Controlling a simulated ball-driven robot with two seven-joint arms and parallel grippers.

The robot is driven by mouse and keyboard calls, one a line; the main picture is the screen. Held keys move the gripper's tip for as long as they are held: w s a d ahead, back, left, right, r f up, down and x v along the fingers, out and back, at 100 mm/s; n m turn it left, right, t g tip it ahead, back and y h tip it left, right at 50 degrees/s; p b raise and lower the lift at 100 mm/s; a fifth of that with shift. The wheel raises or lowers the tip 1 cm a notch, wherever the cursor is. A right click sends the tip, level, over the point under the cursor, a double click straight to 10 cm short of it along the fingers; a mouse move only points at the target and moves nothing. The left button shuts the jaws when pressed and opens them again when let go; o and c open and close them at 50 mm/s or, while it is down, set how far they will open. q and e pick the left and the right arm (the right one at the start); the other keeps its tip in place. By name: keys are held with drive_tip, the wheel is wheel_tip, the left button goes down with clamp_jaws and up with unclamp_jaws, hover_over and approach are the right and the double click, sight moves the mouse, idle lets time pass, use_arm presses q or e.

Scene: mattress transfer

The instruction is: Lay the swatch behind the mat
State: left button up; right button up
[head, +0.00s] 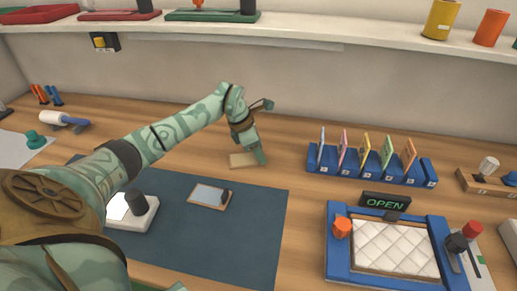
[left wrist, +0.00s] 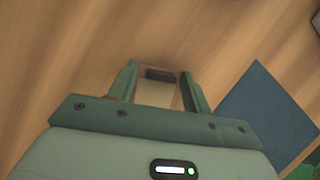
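A small flat tan swatch (head: 242,160) lies on the wooden table behind the dark blue mat (head: 255,215), apart from its back edge. In the left wrist view the swatch (left wrist: 155,95) shows between the fingers, with a dark bar (left wrist: 160,75) at its far end. My left gripper (head: 250,150) points down right over the swatch, its fingers apart on either side. The left wrist view shows the open gripper (left wrist: 157,80) with the mat (left wrist: 262,110) to its right. Finger contact with the swatch cannot be told. My right gripper is not in view.
A blue rack (head: 370,166) of coloured cards stands right, behind an OPEN sign (head: 385,201) and a blue tray (head: 340,265). A shelf (head: 330,28) runs above. Table between gripper and rack is clear.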

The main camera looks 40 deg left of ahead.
sight(243, 159)
use_arm(q)
drive_tip(key=shift+r, duration=0.25)
drive_tip(key=p+v, duration=0.3)
drive_tip(key=v, duration=0.8)
drive_tip(key=shift+s+r, duration=0.2)
drive_tip(key=shift+r, duration=0.15)
drive_tip(key=shift+a, duration=0.1)
